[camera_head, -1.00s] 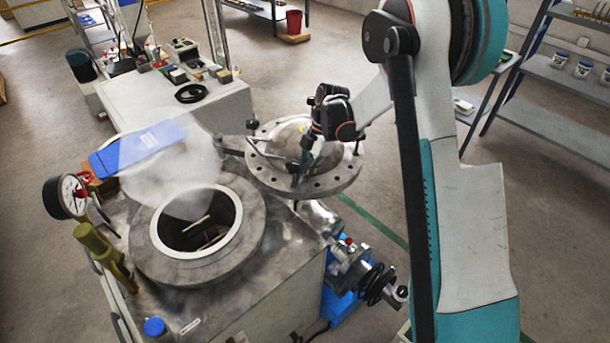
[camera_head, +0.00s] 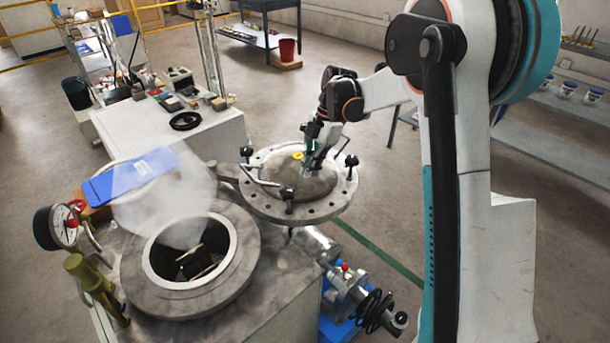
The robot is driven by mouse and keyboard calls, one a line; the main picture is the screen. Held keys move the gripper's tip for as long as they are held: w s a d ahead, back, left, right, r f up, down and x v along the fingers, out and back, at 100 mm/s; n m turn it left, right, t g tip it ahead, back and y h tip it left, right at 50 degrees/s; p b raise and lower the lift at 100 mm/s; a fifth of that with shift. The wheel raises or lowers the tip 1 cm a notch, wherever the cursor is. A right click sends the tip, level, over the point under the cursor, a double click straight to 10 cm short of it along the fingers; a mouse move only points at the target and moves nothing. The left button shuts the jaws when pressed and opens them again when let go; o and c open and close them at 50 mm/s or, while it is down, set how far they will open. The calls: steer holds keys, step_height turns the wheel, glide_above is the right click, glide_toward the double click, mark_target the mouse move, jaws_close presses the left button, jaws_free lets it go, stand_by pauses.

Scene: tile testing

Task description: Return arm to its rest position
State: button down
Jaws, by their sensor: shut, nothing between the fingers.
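My arm (camera_head: 460,180) rises at the right and bends left over the round flanged lid (camera_head: 270,205). My gripper (camera_head: 306,168) points down just above the lid's domed middle, beside its clamp bolts. Its fingers look closed with nothing held. They are small and partly lost against the grey metal, so I cannot tell whether they touch the lid. The lid is swung to the right of the round vessel (camera_head: 142,272), whose mouth is open. Some dark pieces (camera_head: 195,262) show inside it.
A pressure gauge (camera_head: 60,226) and an olive-green valve handle (camera_head: 88,270) stand at the vessel's left. A white bench (camera_head: 175,140) holds small items. A grey shelf (camera_head: 570,140) stands right; open floor lies between.

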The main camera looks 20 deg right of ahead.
steer(key=s+a+r+m+t+h, duration=0.15)
steer(key=s+r+m+t, duration=0.25)
steer(key=s+r+m, duration=0.75)
steer(key=s+m+t+h, duration=0.2)
steer(key=s+m+t, duration=0.2)
steer(key=s+m, duration=0.6)
steer(key=shift+s+d, duration=0.45)
steer(key=shift+s, duration=3.3)
steer(key=shift+f+m, duration=0.1)
steer(key=shift+m, duration=0.15)
